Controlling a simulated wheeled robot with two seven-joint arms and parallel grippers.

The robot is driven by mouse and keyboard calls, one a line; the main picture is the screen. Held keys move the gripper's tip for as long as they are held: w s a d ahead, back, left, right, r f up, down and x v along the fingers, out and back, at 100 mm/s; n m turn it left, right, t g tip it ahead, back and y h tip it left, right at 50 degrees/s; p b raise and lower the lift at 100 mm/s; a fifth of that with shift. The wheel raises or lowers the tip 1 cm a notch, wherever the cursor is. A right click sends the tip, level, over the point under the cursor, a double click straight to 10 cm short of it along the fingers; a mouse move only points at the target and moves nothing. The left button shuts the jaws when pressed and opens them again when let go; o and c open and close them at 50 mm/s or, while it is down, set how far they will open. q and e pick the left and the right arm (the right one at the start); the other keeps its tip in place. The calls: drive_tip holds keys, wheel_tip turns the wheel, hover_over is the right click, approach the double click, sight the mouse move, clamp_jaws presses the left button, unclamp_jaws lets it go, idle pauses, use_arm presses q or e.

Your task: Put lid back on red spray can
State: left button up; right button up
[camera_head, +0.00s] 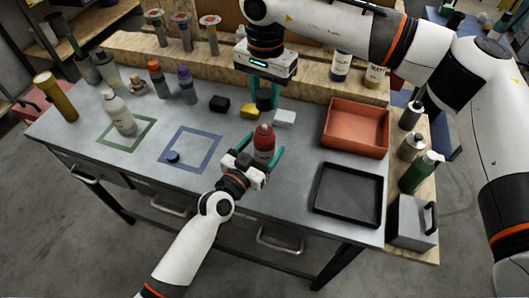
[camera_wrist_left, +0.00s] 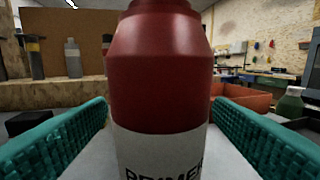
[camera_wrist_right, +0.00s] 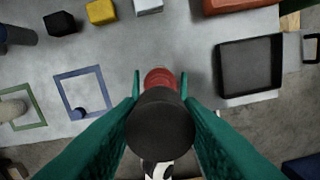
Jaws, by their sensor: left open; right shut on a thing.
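The red spray can (camera_head: 264,143) stands upright on the grey workbench, with a white label low on its body. My left gripper (camera_head: 257,163) is open, with its teal fingers on either side of the can. The can fills the middle of the left wrist view (camera_wrist_left: 160,80), between the fingers; I cannot tell whether they touch it. My right gripper (camera_head: 264,97) is shut on a dark lid (camera_wrist_right: 160,124) and holds it above and behind the can in the head view. In the right wrist view the can's red top (camera_wrist_right: 160,77) shows just beyond the lid.
A black block (camera_head: 219,104), a yellow block (camera_head: 250,111) and a white block (camera_head: 284,118) lie behind the can. An orange tray (camera_head: 330,143) and a black tray (camera_head: 349,218) are to the right. Blue (camera_head: 213,150) and green (camera_head: 141,148) outlined squares are left.

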sight(265, 125)
use_arm(q)
drive_tip(key=shift+x, duration=1.3)
drive_tip(key=c, duration=1.4)
drive_tip(key=shift+c, duration=0.2)
use_arm(e)
drive_tip(key=shift+f, duration=2.45)
drive_tip(key=shift+f, duration=0.9)
drive_tip(key=shift+f, duration=0.6)
drive_tip(key=o, duration=1)
